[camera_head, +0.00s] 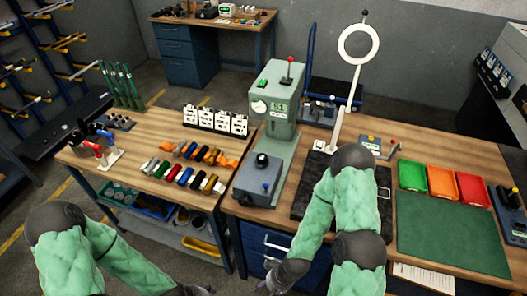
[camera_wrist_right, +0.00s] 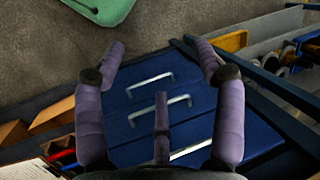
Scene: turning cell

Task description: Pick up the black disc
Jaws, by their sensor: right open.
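I cannot make out a black disc for certain in either view. In the head view a black mat (camera_head: 305,208) lies on the right bench, partly hidden behind my right arm. My right gripper (camera_head: 277,284) hangs low in front of that bench, near the bottom edge. In the right wrist view my right gripper (camera_wrist_right: 161,65) has its fingers spread wide, with nothing between them. Blue drawers (camera_wrist_right: 150,110) with metal handles lie beyond the fingers. My left gripper (camera_head: 195,291) is at the bottom edge of the head view, mostly cut off.
A grey-green machine (camera_head: 275,100) and a ring lamp (camera_head: 359,44) stand on the right bench. Green, orange and red trays (camera_head: 413,176) sit beside a clear green mat (camera_head: 450,235). Several coloured tools (camera_head: 189,170) and white cards (camera_head: 215,122) crowd the left bench.

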